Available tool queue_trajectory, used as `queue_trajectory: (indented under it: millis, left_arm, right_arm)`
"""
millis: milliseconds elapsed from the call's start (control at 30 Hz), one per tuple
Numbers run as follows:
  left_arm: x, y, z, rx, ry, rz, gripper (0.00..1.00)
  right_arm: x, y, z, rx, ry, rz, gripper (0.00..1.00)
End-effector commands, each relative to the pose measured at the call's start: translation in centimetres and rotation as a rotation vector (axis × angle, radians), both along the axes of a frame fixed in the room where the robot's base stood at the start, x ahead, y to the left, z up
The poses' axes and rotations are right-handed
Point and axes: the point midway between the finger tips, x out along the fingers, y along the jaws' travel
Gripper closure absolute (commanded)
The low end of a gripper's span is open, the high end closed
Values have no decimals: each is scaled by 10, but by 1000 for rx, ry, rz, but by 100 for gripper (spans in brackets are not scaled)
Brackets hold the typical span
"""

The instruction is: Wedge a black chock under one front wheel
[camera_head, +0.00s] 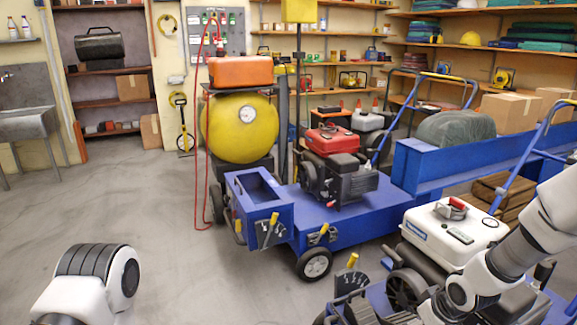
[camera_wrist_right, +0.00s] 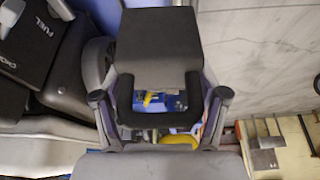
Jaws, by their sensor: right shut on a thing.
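In the right wrist view my right gripper (camera_wrist_right: 161,97) is shut on a black chock (camera_wrist_right: 158,42), a dark block with a U-shaped handle between the fingers. In the head view my right arm comes in from the right over the white-tanked aerator (camera_head: 455,232); its gripper and the chock are not clear there. The middle blue aerator (camera_head: 362,222) has a small front wheel (camera_head: 314,264) with a pale hub on the floor. Another dark wheel (camera_head: 217,203) stands by its far side. My left arm shows at lower left; its gripper is out of view.
A yellow tank (camera_head: 240,127) with red hoses stands behind the middle aerator. Cardboard boxes (camera_head: 508,112) are at right, and a sink (camera_head: 22,122) is at far left. The grey floor (camera_head: 165,235) at left is clear. An engine with FUEL lettering (camera_wrist_right: 35,45) is close beside the chock.

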Motion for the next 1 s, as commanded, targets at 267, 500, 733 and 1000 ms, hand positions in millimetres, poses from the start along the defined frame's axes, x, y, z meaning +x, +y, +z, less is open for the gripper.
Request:
queue_trajectory:
  millis: [267,500,733,1000]
  left_arm:
    - [0,0,129,0,0,0,60]
    - [0,0,219,0,0,0,60]
    - [0,0,286,0,0,0,60]
    - [0,0,299,0,1,0,60]
  right_arm:
    - [-8,38,116,-5,6,-101,91]
    - [-19,68,192,-6,3,-192,91]
    - [-31,89,247,-6,-6,-266,91]
    - [-35,96,256,-3,-12,-297,91]
